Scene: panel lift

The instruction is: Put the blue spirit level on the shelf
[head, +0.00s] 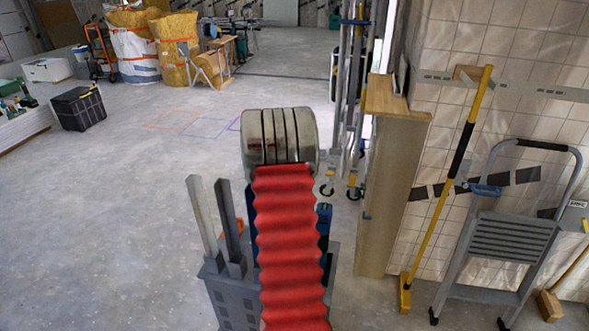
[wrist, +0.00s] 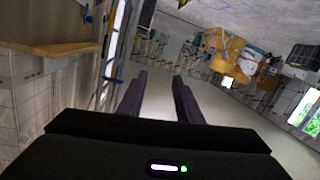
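I cannot make out the blue spirit level for certain. A small blue object (head: 485,190) lies at the top of the step ladder at the right in the head view; it is too small to tell what it is. A pale wooden unit with a flat top (head: 392,98) stands at the tiled wall; whether this is the shelf is unclear. A wooden ledge (wrist: 50,47) shows at the left in the wrist view. My gripper (wrist: 159,76) is open in the wrist view, its two dark fingers apart with nothing between them. I cannot make it out in the head view.
A yellow and black pole (head: 452,165) leans on the tiled wall beside the step ladder (head: 510,235). A wheeled metal frame (head: 350,110) stands left of the wooden unit. A black crate (head: 79,108) and large sacks (head: 135,45) stand farther back.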

